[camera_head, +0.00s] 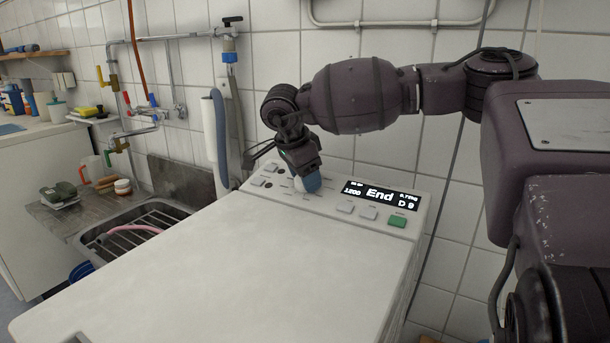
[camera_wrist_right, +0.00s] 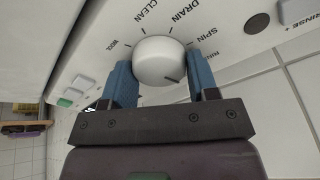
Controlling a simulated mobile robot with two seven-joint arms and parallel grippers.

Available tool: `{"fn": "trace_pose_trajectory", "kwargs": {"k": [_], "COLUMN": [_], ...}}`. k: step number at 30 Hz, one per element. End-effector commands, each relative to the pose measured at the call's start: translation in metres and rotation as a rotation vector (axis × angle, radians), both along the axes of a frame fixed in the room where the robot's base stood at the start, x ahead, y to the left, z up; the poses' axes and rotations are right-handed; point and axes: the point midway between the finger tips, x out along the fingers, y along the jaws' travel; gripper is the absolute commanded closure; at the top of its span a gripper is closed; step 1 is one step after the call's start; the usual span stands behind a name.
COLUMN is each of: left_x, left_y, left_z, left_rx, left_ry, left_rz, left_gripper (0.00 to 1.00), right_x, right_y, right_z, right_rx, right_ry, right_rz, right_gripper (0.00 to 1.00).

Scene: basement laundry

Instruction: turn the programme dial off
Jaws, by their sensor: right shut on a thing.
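The white programme dial (camera_wrist_right: 160,60) sits on the washing machine's panel (camera_wrist_right: 235,20). In the right wrist view, the blue fingers of my right gripper (camera_wrist_right: 162,82) are on either side of it, shut on it. A dark mark shows on the dial's lower right edge. Labels around it read WOOL, CLEAN, DRAIN and SPIN; others are partly hidden by a finger or cut off. In the head view my right gripper (camera_head: 307,184) reaches down to the panel (camera_head: 335,208) and hides most of the dial. The lit display (camera_head: 380,196) reads "End" and "1200". My left gripper is not in view.
The machine's white top (camera_head: 200,270) is clear. A green button (camera_head: 397,221) and grey buttons lie along the panel. A sink (camera_head: 140,230) with a pink hose stands at left. Pipes and a tiled wall are close behind the machine.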

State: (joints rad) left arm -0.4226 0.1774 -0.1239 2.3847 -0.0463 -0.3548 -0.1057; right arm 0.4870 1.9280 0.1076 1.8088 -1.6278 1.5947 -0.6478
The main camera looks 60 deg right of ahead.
Motion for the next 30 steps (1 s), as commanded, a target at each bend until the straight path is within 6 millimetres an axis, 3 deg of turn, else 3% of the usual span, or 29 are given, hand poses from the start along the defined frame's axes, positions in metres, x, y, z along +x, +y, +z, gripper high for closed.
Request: {"fn": "trace_pose_trajectory", "kwargs": {"k": [12,29,30], "left_x": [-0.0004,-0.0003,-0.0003], "left_y": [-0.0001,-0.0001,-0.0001], "left_z": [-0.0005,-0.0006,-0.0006], "left_rx": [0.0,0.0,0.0], "left_ry": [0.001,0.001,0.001], "left_rz": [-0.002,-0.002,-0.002], "left_gripper": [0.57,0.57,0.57], "right_x": [0.0002,0.0003,0.0003], "right_y": [-0.0003,-0.0002,-0.0002], "right_z": [0.0007,0.0008,0.0009], "right_rx": [0.005,0.006,0.006], "right_ry": [-0.061,-0.071,-0.071], "right_rz": [-0.202,-0.235,-0.235], "right_gripper": [0.7,0.7,0.43]}}
